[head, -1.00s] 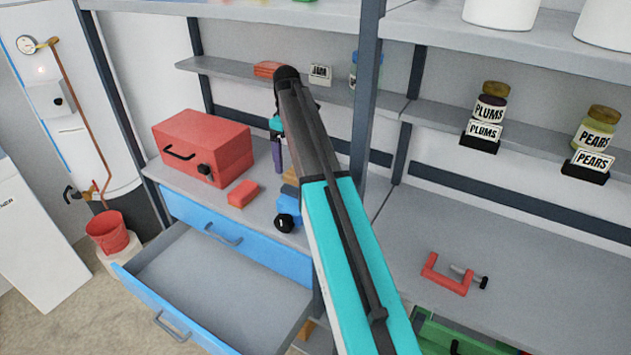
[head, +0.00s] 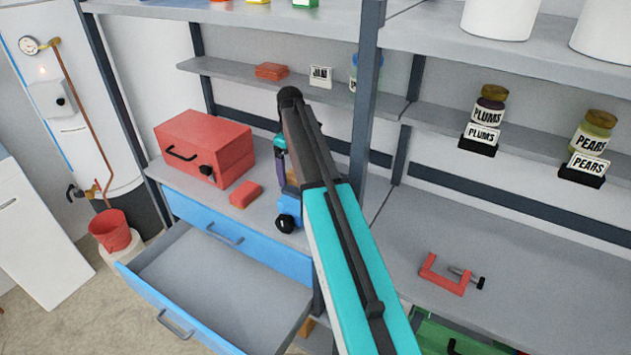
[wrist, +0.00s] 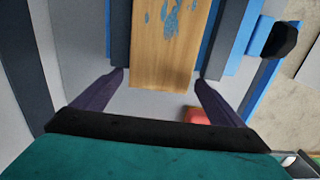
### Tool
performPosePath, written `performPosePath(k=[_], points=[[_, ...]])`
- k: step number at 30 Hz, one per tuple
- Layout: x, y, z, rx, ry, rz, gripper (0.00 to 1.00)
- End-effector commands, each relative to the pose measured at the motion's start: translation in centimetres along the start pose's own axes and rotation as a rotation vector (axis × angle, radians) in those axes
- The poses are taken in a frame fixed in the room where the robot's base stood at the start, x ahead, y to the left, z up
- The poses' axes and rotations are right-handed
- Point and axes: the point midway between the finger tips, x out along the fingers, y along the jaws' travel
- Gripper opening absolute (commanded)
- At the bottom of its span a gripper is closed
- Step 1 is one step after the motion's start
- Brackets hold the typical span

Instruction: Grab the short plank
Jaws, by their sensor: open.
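The short plank is a tan wooden board with blue paint flecks. In the wrist view the plank (wrist: 165,50) comes down from the top edge, with blue and dark bars along both sides. These look like the jaws of a blue vise (head: 291,214), which stands on the left worktop in the head view. My gripper (wrist: 160,78) is open, its purple fingers left and right of the plank's near end with a gap on each side. I cannot tell how deep the plank sits between them. In the head view my arm hides most of the plank and gripper.
A red toolbox (head: 204,148) and a small red block (head: 245,194) are left of the vise. An open blue drawer (head: 215,290) juts out below. A shelf post (head: 367,100) stands close right of the arm. A red clamp (head: 447,275) lies on the right worktop.

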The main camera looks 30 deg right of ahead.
Motion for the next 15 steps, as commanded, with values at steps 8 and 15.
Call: performPosePath(k=[8,15], points=[[0.04,0.04,0.03,0.001,0.000,0.000,0.92],[0.02,0.06,0.07,0.001,0.000,0.000,0.92]])
